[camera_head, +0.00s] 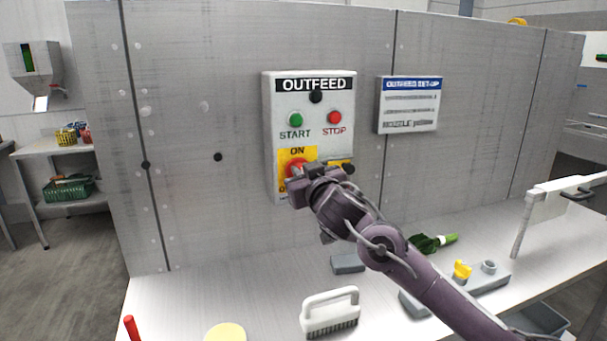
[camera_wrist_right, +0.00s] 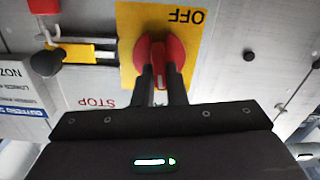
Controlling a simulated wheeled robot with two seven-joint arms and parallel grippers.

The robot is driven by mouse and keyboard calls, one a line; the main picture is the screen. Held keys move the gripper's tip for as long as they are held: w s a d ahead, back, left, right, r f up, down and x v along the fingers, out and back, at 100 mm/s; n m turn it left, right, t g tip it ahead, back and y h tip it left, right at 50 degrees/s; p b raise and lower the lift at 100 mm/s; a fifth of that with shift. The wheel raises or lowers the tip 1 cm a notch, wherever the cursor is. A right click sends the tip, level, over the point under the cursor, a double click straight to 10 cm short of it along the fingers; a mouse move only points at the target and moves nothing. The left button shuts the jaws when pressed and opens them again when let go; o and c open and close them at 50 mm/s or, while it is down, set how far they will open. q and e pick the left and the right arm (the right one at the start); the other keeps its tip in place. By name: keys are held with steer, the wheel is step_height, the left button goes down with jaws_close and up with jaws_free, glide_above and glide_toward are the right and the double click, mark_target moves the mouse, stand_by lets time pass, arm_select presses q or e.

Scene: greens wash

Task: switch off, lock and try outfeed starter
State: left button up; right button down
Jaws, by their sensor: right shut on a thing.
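The outfeed starter (camera_head: 268,130) is a grey box on the metal panel, with a green START button (camera_head: 296,119) and a red STOP button (camera_head: 334,118). Below them, a red rotary switch (camera_wrist_right: 149,50) sits on a yellow plate (camera_wrist_right: 128,25); it also shows partly in the head view (camera_head: 293,168). My right gripper (camera_wrist_right: 160,72) is shut on the switch's handle, which stands along the ON–OFF line. It hides part of the plate. Beside it is a yellow slide (camera_wrist_right: 80,53) with a dark knob (camera_head: 348,168). My left gripper is out of view.
An OUTFEED SET-UP sign (camera_head: 408,105) hangs right of the box. The bench (camera_head: 270,295) holds a white-handled brush (camera_head: 331,312), a grey block (camera_head: 347,263), a leafy green (camera_head: 430,243), a yellow piece (camera_head: 462,269) on a grey base and a pale yellow disc (camera_head: 225,333).

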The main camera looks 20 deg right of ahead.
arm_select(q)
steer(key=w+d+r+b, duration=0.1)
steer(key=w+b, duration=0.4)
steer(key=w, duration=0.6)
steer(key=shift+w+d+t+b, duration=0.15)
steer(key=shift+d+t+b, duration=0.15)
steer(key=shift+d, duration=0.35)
arm_select(e)
steer(key=shift+a+f+n, duration=0.15)
steer(key=shift+f+n, duration=0.05)
steer(key=shift+n, duration=2.55)
steer(key=shift+a+f+n, duration=0.2)
steer(key=shift+n, duration=2.5)
steer(key=shift+a+f+n, duration=0.15)
steer(key=shift+f+n, duration=0.05)
steer(key=shift+n, duration=2.55)
steer(key=c, duration=1.5)
jaws_free()
steer(key=shift+s, duration=0.1)
